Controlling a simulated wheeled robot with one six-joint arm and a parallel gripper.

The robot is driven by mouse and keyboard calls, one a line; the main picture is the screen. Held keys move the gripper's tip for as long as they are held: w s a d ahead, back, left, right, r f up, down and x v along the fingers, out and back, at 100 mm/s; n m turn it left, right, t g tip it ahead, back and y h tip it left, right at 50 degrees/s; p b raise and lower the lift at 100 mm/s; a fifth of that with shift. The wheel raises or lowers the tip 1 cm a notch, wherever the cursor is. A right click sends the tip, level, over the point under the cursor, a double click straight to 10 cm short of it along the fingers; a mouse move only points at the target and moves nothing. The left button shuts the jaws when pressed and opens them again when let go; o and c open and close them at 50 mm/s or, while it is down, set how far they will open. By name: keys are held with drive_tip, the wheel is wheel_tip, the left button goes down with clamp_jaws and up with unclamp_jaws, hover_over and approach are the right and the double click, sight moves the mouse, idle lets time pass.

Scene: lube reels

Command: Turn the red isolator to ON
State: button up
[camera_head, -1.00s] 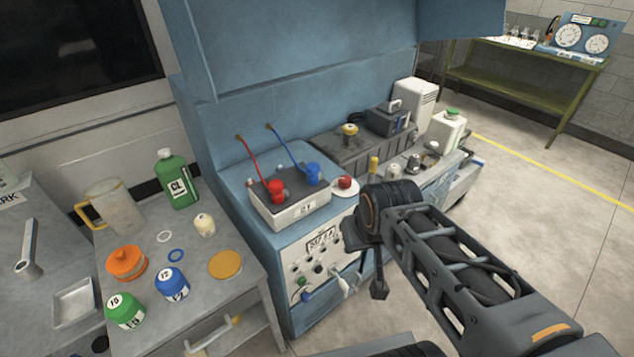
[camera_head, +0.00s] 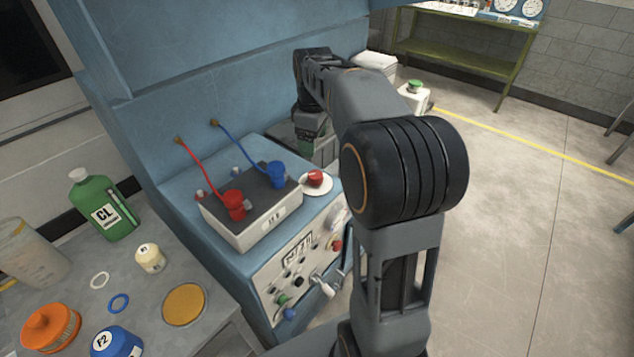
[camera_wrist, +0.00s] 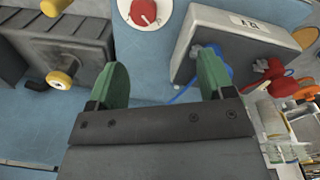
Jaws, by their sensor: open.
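The red isolator (camera_head: 315,178) is a red knob on a round white plate on the blue bench top, right of a white box. In the wrist view the isolator (camera_wrist: 143,12) is at the top edge, partly cut off, with a white pointer mark on its red face. My gripper (camera_wrist: 163,75) has two green fingers spread apart with nothing between them. The isolator lies beyond the fingertips and apart from them. In the head view my gripper (camera_head: 308,146) hangs above the bench behind the isolator, partly hidden by my arm.
The white box (camera_head: 245,228) carries a red plug (camera_head: 233,204) and a blue plug (camera_head: 277,174) with cables. In the wrist view a dark grey block (camera_wrist: 50,50) with yellow knobs stands left of the fingers. A panel with switches (camera_head: 297,260) faces front below.

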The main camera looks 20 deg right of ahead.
sight(317, 174)
drive_tip(key=w+d+f, duration=0.1)
drive_tip(key=f, duration=0.4)
drive_tip(key=w+f+n+b, duration=0.1)
drive_tip(key=f, duration=0.4)
drive_tip(key=w+d+f+n, duration=0.1)
drive_tip(key=f, duration=0.5)
drive_tip(key=shift+d+g+b, duration=0.3)
drive_tip(key=shift+b, duration=0.1)
drive_tip(key=shift+r, duration=0.1)
drive_tip(key=c, duration=0.9)
